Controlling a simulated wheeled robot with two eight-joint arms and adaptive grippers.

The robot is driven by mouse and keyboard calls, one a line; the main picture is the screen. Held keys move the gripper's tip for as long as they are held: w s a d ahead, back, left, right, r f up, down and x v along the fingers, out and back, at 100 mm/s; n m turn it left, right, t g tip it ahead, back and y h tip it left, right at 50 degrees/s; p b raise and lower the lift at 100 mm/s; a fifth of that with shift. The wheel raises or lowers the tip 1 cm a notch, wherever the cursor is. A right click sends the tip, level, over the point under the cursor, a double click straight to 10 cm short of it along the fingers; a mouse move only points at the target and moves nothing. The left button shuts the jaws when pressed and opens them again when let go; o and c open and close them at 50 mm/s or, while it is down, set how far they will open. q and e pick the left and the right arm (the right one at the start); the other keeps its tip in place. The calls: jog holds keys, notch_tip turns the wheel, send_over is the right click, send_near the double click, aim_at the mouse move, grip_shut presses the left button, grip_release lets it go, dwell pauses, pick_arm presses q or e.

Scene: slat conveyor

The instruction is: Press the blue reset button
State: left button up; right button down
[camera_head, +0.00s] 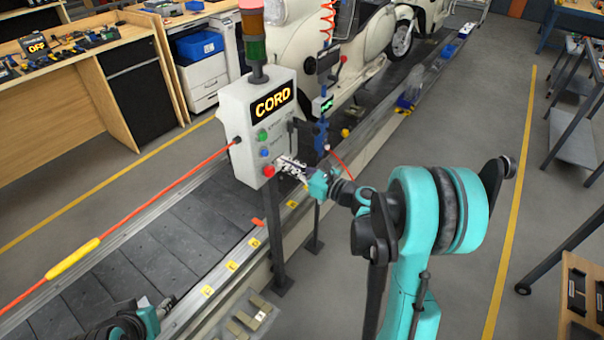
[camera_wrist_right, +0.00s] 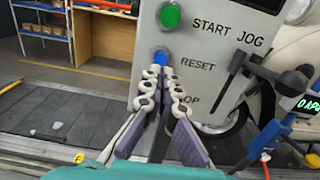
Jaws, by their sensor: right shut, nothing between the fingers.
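The blue reset button (camera_head: 264,153) is on the front of a pale grey control box (camera_head: 240,112), between a green button (camera_head: 262,135) above and a red button (camera_head: 268,171) below. In the right wrist view the blue button (camera_wrist_right: 162,56) shows beside the word RESET. My right gripper (camera_head: 283,162) is shut and empty, its tips close to the box face. In the wrist view the right fingertips (camera_wrist_right: 162,72) overlap the blue button's lower edge; I cannot tell whether they touch it. The fingers hide the red button there. My left gripper (camera_head: 157,306) is low in the head view, partly visible.
The box stands on a post beside the slat conveyor (camera_head: 165,243). A lever (camera_wrist_right: 262,70) sticks out on the box's right side. A red cord (camera_head: 170,192) runs to its left. A cream scooter (camera_head: 355,45) is behind. Grey floor (camera_head: 470,120) is open at right.

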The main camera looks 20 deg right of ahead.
aim_at(267, 154)
jog(key=x, duration=0.3)
jog(key=shift+w+a+b, duration=0.2)
jog(key=shift+w+b, duration=0.1)
jog(key=shift+b, duration=0.05)
jog(key=shift+w+a, duration=0.15)
jog(key=shift+w, duration=0.1)
jog(key=shift+w, duration=0.1)
